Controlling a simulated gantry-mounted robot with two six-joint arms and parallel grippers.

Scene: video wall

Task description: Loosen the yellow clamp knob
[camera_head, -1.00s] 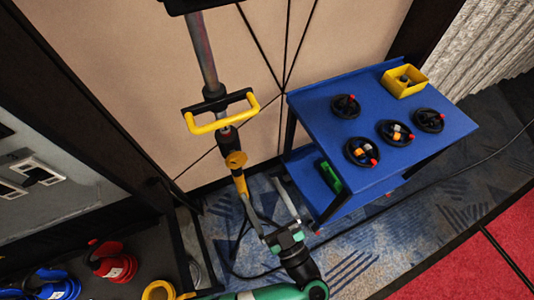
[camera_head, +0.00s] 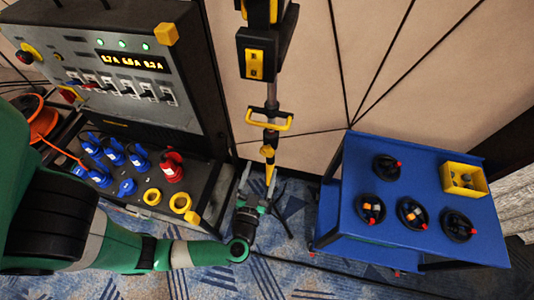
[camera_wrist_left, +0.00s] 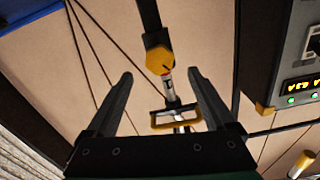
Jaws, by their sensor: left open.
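The yellow clamp knob (camera_head: 266,151) sits on a thin upright pole, below a yellow loop handle (camera_head: 268,122). In the left wrist view the knob (camera_wrist_left: 159,60) appears between the two finger lines, on a dark section of the pole. My left gripper (camera_head: 258,175) is open, with its fingers pointing up toward the knob from just below it in the head view. In the left wrist view my left gripper (camera_wrist_left: 160,73) shows an empty gap; I see no contact with the knob. My right gripper is not in view.
A blue cart (camera_head: 330,210) holding black cable coils and a yellow bin (camera_head: 463,178) stands at right. A grey power panel (camera_head: 85,65) with red and blue plugs is at left. A black cable (camera_head: 330,275) runs across the patterned carpet.

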